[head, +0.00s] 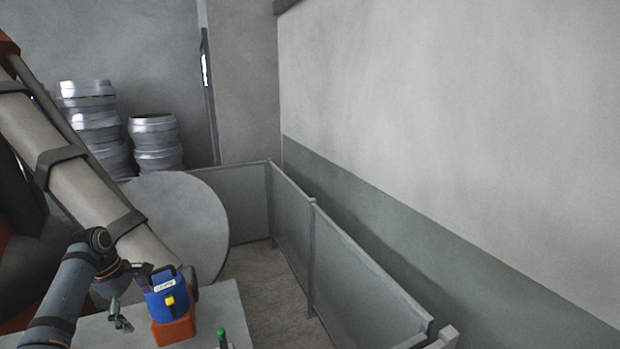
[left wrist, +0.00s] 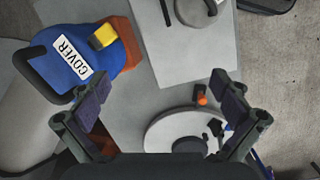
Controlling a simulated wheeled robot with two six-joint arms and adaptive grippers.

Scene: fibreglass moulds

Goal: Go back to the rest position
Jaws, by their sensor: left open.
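My left gripper (head: 121,320) is at the lower left of the head view, over the grey table, just left of a blue piece (head: 162,285). In the left wrist view its two fingers (left wrist: 162,88) are wide apart with nothing between them. In the left wrist view the blue piece (left wrist: 72,62) lies at the upper left, close to the left finger. My right gripper is in neither view.
The grey table (head: 222,302) ends at a corner above the floor. A green-topped item (head: 221,335) stands near its front. A round pale disc (left wrist: 158,136) with small parts lies below the fingers in the wrist view. Grey fence panels (head: 345,275) run at the right.

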